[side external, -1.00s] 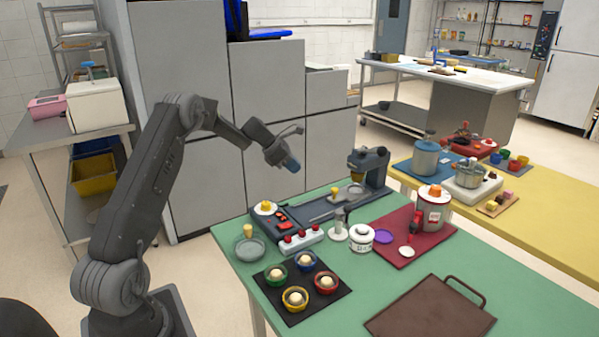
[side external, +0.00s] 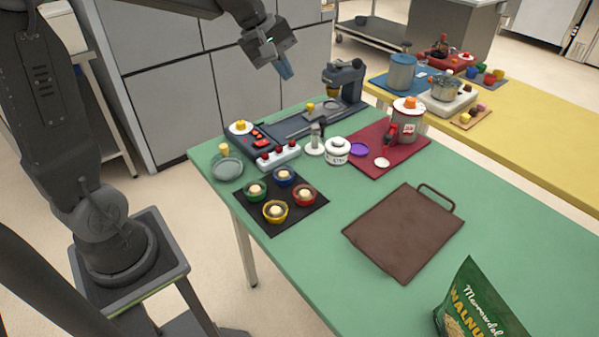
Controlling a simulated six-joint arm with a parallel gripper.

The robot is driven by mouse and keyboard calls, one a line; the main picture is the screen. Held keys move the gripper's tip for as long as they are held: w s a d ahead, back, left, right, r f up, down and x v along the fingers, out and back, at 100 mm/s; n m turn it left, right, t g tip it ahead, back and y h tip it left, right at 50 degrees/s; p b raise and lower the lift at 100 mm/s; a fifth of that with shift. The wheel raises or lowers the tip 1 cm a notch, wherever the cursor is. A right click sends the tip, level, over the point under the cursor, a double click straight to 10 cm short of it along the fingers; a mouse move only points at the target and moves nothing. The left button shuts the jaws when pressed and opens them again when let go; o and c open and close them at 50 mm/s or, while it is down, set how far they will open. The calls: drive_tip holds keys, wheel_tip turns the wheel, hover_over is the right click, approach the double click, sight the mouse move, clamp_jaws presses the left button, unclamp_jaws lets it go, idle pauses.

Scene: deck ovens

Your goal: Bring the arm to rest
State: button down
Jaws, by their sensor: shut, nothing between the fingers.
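My gripper (side external: 287,72) hangs in the air at the top of the side external view, above the far edge of the green table (side external: 480,250). Its fingers point down and slightly right. They are shut with nothing between them. It is apart from everything on the table. My arm comes in from the left, and its upper part is cut off by the top of the picture.
Below my gripper stands a dark machine (side external: 300,124) with an upright head (side external: 345,77). Several coloured bowls sit on a black mat (side external: 310,212). A brown board (side external: 400,235), a red mat (side external: 375,165) with a canister (side external: 407,120), and a green walnut bag (side external: 480,305) are also here.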

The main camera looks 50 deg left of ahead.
drive_tip(key=s+d+m+y, duration=0.1)
drive_tip(key=s+d+m, duration=0.2)
drive_tip(key=s+m, duration=0.2)
drive_tip(key=s+d+m, duration=0.3)
drive_tip(key=s+m, duration=0.1)
drive_tip(key=s, duration=0.5)
drive_tip(key=s+d+f+m+y, duration=0.1)
drive_tip(key=s+d+m, duration=0.3)
drive_tip(key=s, duration=0.3)
drive_tip(key=shift+s+m+t+y, duration=0.2)
drive_tip(key=shift+m+t+y, duration=0.15)
drive_tip(key=shift+m, duration=0.45)
drive_tip(key=c, duration=1.8)
unclamp_jaws()
drive_tip(key=shift+c, duration=0.2)
